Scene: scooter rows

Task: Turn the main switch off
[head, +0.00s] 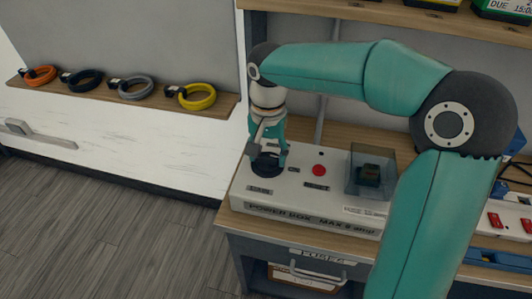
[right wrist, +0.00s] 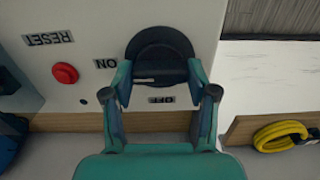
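The main switch is a black round knob (head: 266,165) with a raised grip bar, at the left end of the white power box (head: 310,208). In the right wrist view the knob (right wrist: 160,48) has a white mark on its bar, pointing left toward the ON label (right wrist: 106,63). The OFF label (right wrist: 160,99) is below the knob. My right gripper (head: 268,152) is down at the knob, its fingers apart on either side of the bar. Firm contact cannot be told. It also shows in the right wrist view (right wrist: 159,75). My left gripper is not in view.
A red button (head: 320,170) with a RESET label (right wrist: 48,39) and a clear box (head: 371,170) are on the same panel. Several coiled cables, one yellow (head: 197,97), lie on the shelf (head: 120,92) at left. A shelf edge (head: 390,17) runs above.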

